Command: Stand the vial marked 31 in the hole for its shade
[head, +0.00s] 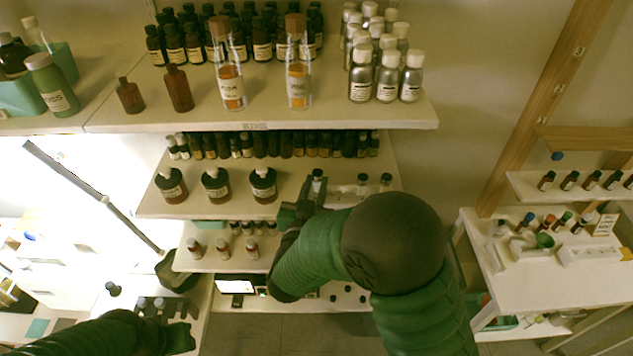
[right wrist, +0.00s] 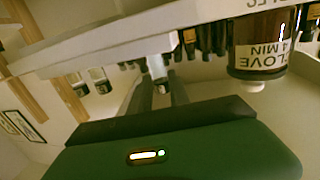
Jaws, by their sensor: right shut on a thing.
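My right gripper (head: 308,196) is at the middle shelf, shut on a small vial with a dark top (head: 317,177). In the right wrist view the vial (right wrist: 158,72) shows pale and glassy between the two dark fingers (right wrist: 155,92), and that picture is upside down. I cannot read a number on it. My left gripper (head: 168,318) is low at the left, seemingly open and empty. I cannot make out a hole marked for a shade.
Brown clove-type bottles (head: 263,184) stand close left of the right gripper; one (right wrist: 258,50) is near it in the wrist view. The upper shelf (head: 260,117) overhangs, crowded with bottles.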

